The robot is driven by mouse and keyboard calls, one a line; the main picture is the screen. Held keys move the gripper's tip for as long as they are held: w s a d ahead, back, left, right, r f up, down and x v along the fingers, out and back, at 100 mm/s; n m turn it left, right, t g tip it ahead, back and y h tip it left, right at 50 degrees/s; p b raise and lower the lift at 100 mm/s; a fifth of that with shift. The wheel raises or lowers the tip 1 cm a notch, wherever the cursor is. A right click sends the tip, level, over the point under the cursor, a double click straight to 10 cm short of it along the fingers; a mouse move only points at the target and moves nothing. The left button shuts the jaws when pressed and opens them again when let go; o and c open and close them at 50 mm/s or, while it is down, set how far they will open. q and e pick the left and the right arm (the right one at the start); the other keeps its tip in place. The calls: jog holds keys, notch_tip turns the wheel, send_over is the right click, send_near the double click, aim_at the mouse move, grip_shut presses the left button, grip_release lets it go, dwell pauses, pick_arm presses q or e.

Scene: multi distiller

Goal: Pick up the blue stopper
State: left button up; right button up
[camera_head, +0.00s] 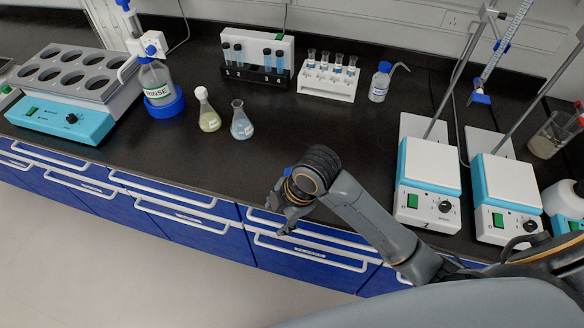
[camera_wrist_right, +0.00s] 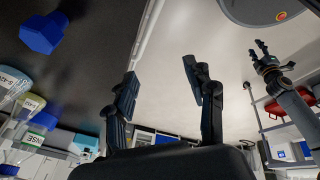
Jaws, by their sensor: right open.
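The blue stopper (camera_wrist_right: 42,34) lies on the black bench top, at the upper left of the right wrist view. In the head view a small blue patch (camera_head: 288,171), probably the stopper, shows just behind my right gripper, which hides most of it. My right gripper (camera_head: 281,214) hangs at the bench's front edge, in front of the drawers. In the right wrist view its two fingers (camera_wrist_right: 160,75) are spread, with nothing between them. My left gripper (camera_wrist_right: 270,60) shows small at the right of the wrist view; its opening is unclear.
Two flasks, yellowish (camera_head: 209,118) and bluish (camera_head: 241,126), stand behind and left of my right gripper. Vial racks (camera_head: 329,80) and a wash bottle (camera_head: 380,83) stand at the back. White hotplate stirrers (camera_head: 430,165) are to the right. The bench between the flasks and hotplates is mostly clear.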

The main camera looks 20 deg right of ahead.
jog(key=w+d+r+n+g+h, duration=0.25)
jog(key=w+d+r+n, duration=0.45)
jog(key=w+r+n, duration=0.75)
jog(key=n+p, duration=0.1)
jog(key=n, duration=0.1)
send_over(289, 169)
jog(key=shift+h, duration=0.45)
jog(key=f, duration=0.9)
jog(key=shift+s+d+f, duration=0.2)
jog(key=shift+d+f, duration=0.15)
jog(key=shift+m, duration=0.25)
jog(key=f, duration=0.1)
jog(key=f+p, duration=0.1)
jog(key=f, duration=0.1)
jog(key=f+p, duration=0.1)
jog(key=shift+a+f, duration=0.35)
jog(key=shift+a, duration=0.05)
jog(key=shift+f, duration=0.4)
jog(key=shift+c, duration=0.4)
jog(key=c, duration=0.7)
